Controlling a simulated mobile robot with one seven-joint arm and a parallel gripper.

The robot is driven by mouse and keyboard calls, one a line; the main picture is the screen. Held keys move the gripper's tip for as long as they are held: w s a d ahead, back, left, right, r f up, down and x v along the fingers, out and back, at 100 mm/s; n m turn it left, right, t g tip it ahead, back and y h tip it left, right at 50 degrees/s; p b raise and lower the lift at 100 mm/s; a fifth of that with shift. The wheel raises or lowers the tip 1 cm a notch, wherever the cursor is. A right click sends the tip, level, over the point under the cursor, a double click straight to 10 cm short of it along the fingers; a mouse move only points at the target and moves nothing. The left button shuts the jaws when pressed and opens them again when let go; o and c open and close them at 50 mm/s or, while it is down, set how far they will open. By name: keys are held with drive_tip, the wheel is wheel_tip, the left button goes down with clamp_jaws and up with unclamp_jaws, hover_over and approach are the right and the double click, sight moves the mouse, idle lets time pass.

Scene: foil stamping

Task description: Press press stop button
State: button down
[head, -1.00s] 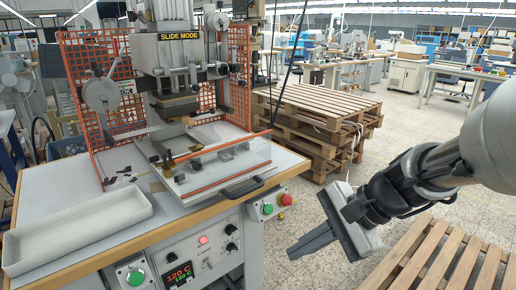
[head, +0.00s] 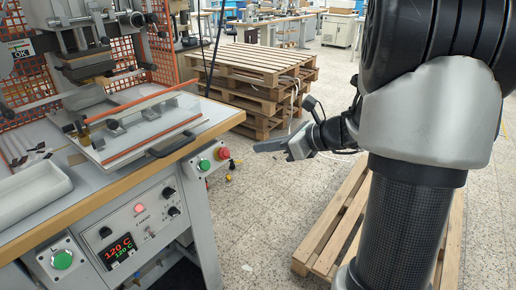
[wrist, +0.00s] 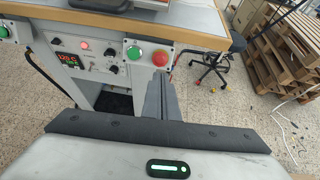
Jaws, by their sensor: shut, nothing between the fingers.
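The red stop button (head: 223,153) sits on a small grey box at the right front corner of the press table, beside a green button (head: 204,165). In the wrist view the red button (wrist: 160,58) is just beyond my fingertips, with the green button (wrist: 134,52) to its left. My gripper (head: 257,147) is shut and empty. It points left toward the button box, to the right of the red button, with a gap between them in the head view. Both buttons are in plain sight.
The press table (head: 110,195) has a wooden edge above the buttons. A control panel (head: 135,225) with a red display and another green button (head: 62,259) are further left. Pallets (head: 255,80) stand behind, and another pallet (head: 335,225) lies at the right.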

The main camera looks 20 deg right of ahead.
sight(226, 153)
drive_tip(key=b+x, duration=0.2)
drive_tip(key=x, duration=0.9)
drive_tip(key=shift+w+a+f+b, duration=0.2)
drive_tip(key=shift+w+b, duration=0.1)
drive_tip(key=shift+b+x, duration=0.3)
drive_tip(key=shift+x, duration=0.5)
drive_tip(key=shift+r, duration=0.1)
drive_tip(key=shift+a, duration=0.15)
